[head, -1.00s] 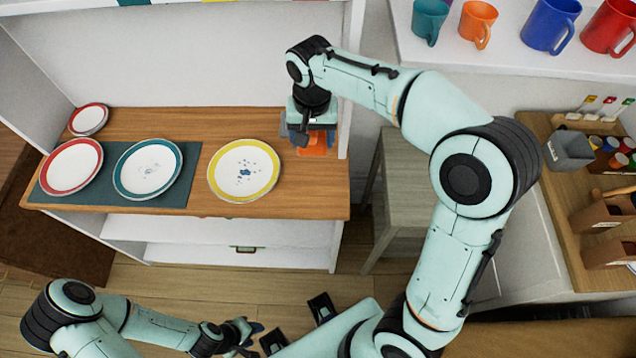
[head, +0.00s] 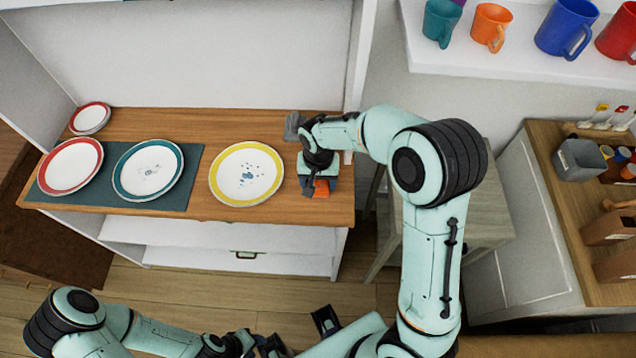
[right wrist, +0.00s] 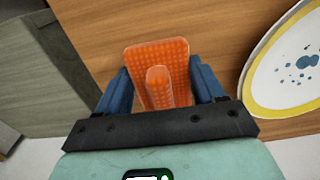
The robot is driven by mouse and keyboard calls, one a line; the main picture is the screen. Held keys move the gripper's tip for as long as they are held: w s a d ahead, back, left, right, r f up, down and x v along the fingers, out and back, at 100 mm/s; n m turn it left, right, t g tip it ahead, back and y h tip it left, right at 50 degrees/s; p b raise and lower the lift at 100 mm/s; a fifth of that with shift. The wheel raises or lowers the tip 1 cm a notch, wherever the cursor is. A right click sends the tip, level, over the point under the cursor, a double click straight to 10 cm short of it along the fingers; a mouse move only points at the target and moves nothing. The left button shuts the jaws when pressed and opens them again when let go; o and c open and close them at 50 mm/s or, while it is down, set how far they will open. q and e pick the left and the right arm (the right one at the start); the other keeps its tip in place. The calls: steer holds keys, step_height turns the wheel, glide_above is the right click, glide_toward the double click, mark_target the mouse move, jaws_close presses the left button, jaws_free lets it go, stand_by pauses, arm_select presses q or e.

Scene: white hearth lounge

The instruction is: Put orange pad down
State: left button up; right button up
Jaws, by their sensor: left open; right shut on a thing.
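The orange pad (right wrist: 157,62) has a dotted surface and a raised grip, and shows between the blue fingers of my right gripper (right wrist: 160,88) in the right wrist view. My right gripper is shut on it. In the head view the pad (head: 321,188) is mostly hidden under my right gripper (head: 318,184), over the right end of the wooden shelf top (head: 320,207). I cannot tell whether the pad touches the wood. My left gripper (head: 246,342) is open and empty at the bottom of the head view, away from the shelf.
A yellow-rimmed plate (head: 246,173) with blue specks lies just left of the pad. A teal-rimmed plate (head: 147,170) and a red-rimmed plate (head: 70,166) lie on a dark mat (head: 195,165). A grey side table (head: 487,215) stands right of the shelf.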

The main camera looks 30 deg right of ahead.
steer(key=shift+f, duration=0.7)
steer(key=shift+f, duration=0.2)
steer(key=o, duration=0.9)
steer(key=shift+o, duration=0.2)
steer(key=shift+r, duration=0.15)
steer(key=shift+r, duration=0.3)
step_height(320, 180, up, 12)
steer(key=shift+s+f+p, duration=0.15)
steer(key=shift+f+p, duration=0.05)
steer(key=shift+p, duration=0.4)
